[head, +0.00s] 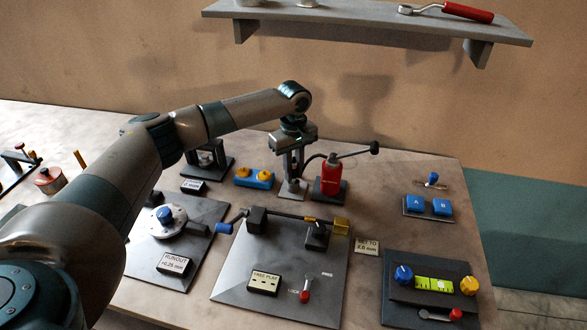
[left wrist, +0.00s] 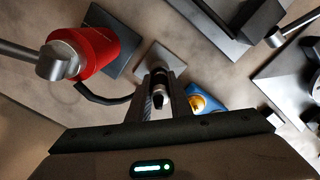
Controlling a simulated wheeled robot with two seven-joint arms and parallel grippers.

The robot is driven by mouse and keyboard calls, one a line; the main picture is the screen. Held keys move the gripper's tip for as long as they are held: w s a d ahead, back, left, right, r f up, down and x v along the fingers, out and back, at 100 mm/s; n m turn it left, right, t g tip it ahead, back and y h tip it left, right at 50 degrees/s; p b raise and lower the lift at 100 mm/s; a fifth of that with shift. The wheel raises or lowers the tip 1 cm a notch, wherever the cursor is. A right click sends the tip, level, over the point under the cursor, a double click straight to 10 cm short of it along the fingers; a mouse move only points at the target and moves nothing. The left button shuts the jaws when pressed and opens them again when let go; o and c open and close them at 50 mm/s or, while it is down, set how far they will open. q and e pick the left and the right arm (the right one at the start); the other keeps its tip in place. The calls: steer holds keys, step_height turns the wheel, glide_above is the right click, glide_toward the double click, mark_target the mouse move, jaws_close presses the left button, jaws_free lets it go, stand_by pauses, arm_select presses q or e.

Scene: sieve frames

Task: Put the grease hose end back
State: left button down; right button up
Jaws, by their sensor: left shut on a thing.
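The red grease pump (head: 331,177) stands upright on a dark plate at the back of the bench, its lever ending in a black knob. It also shows in the left wrist view (left wrist: 95,50). A black hose (left wrist: 100,99) curves from it to my left gripper (head: 293,172). Whether the hose end touches anything there is hidden.
A blue block with yellow knobs (head: 254,178) sits just left of my gripper. The free play fixture (head: 235,280) is in front. Blue blocks marked A and B (head: 428,205) stand to the right. A shelf (head: 370,22) hangs above.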

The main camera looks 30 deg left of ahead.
arm_select(q)
steer(key=shift+f, duration=0.25)
arm_select(e)
steer(key=shift+a+r, duration=0.1)
steer(key=shift+r, duration=0.2)
arm_select(q)
steer(key=shift+f, duration=0.1)
arm_select(e)
steer(key=shift+a, duration=0.15)
arm_select(q)
steer(key=c, duration=1.6)
jaws_free()
arm_select(e)
steer(key=shift+a, duration=0.1)
steer(key=shift+f, duration=0.1)
arm_select(q)
steer(key=shift+r+b, duration=0.4)
steer(key=shift+r, duration=0.35)
step_height(320, 180, up, 11)
steer(key=b, duration=0.3)
steer(key=shift+b, duration=0.35)
steer(key=shift+r, duration=0.35)
arm_select(e)
step_height(320, 180, down, 5)
steer(key=shift+r, duration=0.1)
